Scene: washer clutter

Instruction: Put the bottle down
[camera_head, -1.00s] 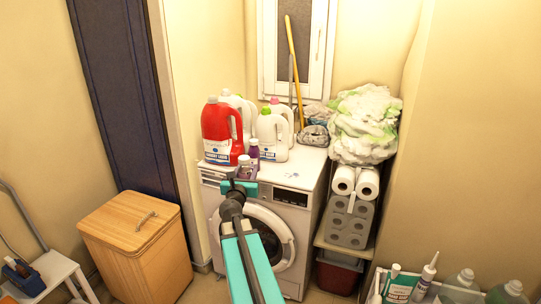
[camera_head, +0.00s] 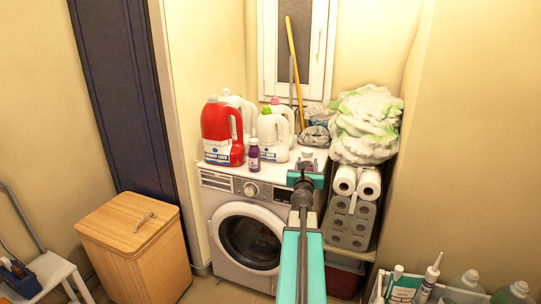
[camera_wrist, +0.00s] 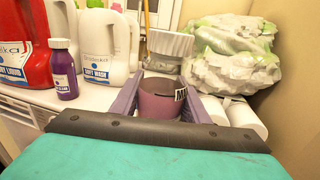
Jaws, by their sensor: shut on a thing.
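In the head view only the bottle's top (camera_head: 307,157) shows above my gripper, over the right part of the washing machine's white top (camera_head: 275,176). My gripper hides the bottle's lower part, so I cannot tell whether its base touches the top.
On the washer's left stand a small purple bottle (camera_head: 254,155), a red detergent jug (camera_head: 222,132) and white jugs (camera_head: 272,136). The front middle of the washer top looks clear.

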